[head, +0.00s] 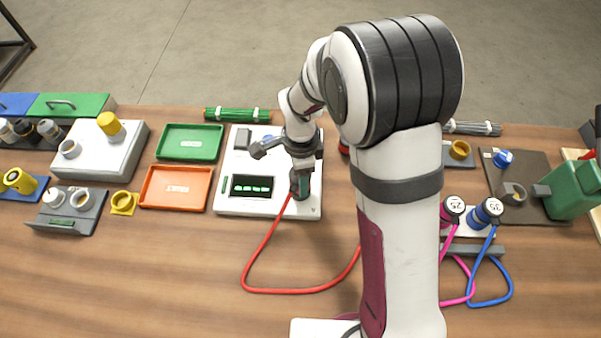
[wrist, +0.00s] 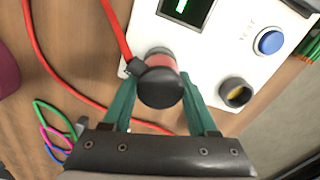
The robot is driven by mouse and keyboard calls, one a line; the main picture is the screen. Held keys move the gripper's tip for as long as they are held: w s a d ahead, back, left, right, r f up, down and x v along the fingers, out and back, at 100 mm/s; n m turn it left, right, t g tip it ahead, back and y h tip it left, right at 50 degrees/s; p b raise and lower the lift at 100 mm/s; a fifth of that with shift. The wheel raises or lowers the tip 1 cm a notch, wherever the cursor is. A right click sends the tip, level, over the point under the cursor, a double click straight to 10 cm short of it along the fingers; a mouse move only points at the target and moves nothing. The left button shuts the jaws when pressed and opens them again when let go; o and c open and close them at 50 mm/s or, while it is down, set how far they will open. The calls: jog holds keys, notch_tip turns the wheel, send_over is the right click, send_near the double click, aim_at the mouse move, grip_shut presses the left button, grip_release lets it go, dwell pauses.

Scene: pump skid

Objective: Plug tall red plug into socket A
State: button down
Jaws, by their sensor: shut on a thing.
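My gripper (head: 300,182) is over the front right part of a white test unit (head: 232,207). In the wrist view its two teal fingers (wrist: 159,88) are shut on the red plug (wrist: 160,91), one on each side. The plug has a dark round cap and a red body, and a red cable leaves its side. Its lower end is hidden, so I cannot tell whether it sits in a socket. A dark-rimmed round socket (wrist: 235,94) with a yellowish inside shows beside it on the unit. I cannot read any socket letter.
The red cable (head: 295,291) loops across the table in front. The unit carries a display (head: 251,187) and a blue button (wrist: 269,41). Green (head: 189,142) and orange (head: 176,187) trays lie to the left. Pink (head: 452,211) and blue (head: 486,212) plugs stand right of my arm.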

jog(key=shift+c, duration=0.5)
grip_release()
notch_tip(320, 180, up, 16)
jog(key=shift+f, duration=0.1)
jog(key=s+d+n+y, duration=0.1)
jog(key=s+d+n, duration=0.3)
jog(key=s, duration=0.7)
jog(key=s+d+n, duration=0.5)
jog(key=s, duration=0.5)
jog(key=shift+s+f+y, duration=0.35)
jog(key=shift+f+y, duration=0.05)
